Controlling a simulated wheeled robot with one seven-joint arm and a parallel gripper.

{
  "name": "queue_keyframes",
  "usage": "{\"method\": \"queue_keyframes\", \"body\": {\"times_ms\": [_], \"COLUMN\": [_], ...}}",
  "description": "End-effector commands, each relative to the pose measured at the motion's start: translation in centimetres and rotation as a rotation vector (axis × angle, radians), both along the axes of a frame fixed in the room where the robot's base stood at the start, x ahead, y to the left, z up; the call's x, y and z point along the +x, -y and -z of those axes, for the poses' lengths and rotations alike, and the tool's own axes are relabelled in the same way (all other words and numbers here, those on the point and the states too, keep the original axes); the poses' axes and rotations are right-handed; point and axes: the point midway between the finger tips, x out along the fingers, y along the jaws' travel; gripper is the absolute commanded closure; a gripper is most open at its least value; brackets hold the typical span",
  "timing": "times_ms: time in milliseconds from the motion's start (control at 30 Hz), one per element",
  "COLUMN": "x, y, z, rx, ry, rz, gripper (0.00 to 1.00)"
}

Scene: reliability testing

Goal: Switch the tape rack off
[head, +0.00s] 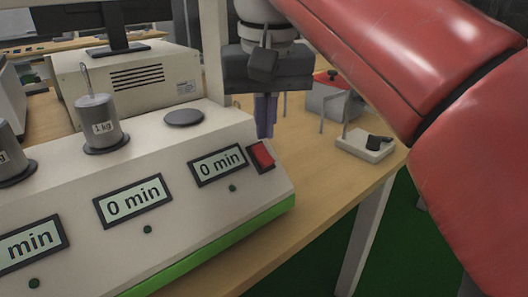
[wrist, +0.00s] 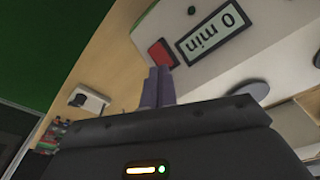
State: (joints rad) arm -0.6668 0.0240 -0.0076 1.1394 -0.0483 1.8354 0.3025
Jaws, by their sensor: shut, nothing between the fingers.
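The tape rack (head: 150,160) is a white console with a sloped front, a green lower edge and several displays, the readable ones showing "0 min". Its red rocker switch (head: 261,156) sits in a dark frame at the right end of the sloped front; it also shows in the wrist view (wrist: 160,54). I cannot tell which way the rocker is tipped. My gripper (head: 265,132) points down just behind the rack's right end, past the switch. Its purple-grey fingers are together and empty. In the wrist view the fingertips (wrist: 157,72) appear close to the switch; contact cannot be told.
A beige box (head: 125,80) stands behind. A small white device (head: 366,145) sits on the wooden table (head: 325,180) to the right. The table's front edge is clear.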

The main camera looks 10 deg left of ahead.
Motion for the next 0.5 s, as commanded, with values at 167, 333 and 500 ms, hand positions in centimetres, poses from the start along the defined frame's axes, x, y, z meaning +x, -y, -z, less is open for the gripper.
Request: {"method": "queue_keyframes", "body": {"times_ms": [167, 333, 500], "x": [-0.01, -0.01, 0.00], "y": [0.01, 0.01, 0.01], "z": [0.34, 0.59, 0.84], "rx": [0.000, 0.000, 0.000], "ry": [0.000, 0.000, 0.000], "rz": [0.000, 0.000, 0.000], "gripper": [1.00, 1.00, 1.00]}}
